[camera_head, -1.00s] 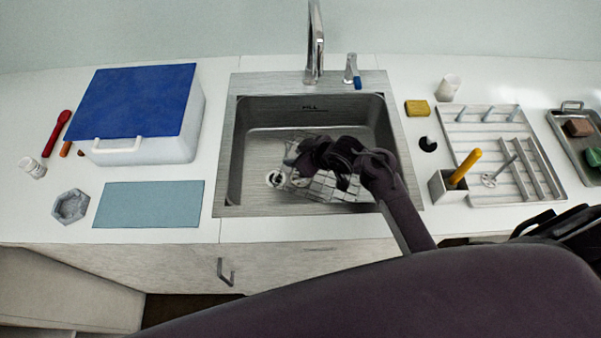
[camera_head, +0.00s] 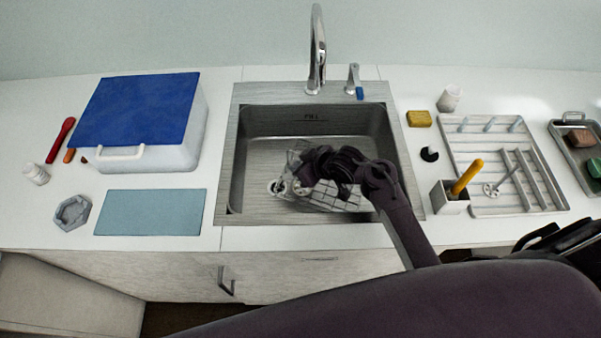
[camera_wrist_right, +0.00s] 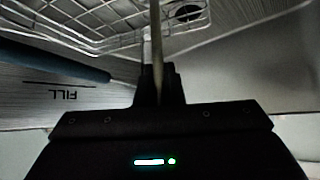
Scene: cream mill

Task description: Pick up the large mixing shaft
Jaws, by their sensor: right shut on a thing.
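My right gripper (camera_head: 308,172) reaches down into the sink. In the right wrist view its fingers (camera_wrist_right: 158,88) are shut on a thin pale rod (camera_wrist_right: 156,30), which looks like the large mixing shaft. The rod runs up out of the frame, so its far end is not seen there. In the head view the gripper and wrist cover most of it. A wire basket (camera_head: 335,198) lies in the sink under the gripper and shows in the wrist view too (camera_wrist_right: 95,22). My left gripper is not in view.
The steel sink (camera_head: 238,165) has walls around the gripper, and the faucet (camera_head: 317,50) stands behind. A dark blue bar (camera_wrist_right: 50,60) shows in the wrist view. A slotted rack (camera_head: 520,208) and a yellow-handled tool (camera_head: 467,177) stand right; a blue-lidded box (camera_head: 140,105) and a mat (camera_head: 150,212) left.

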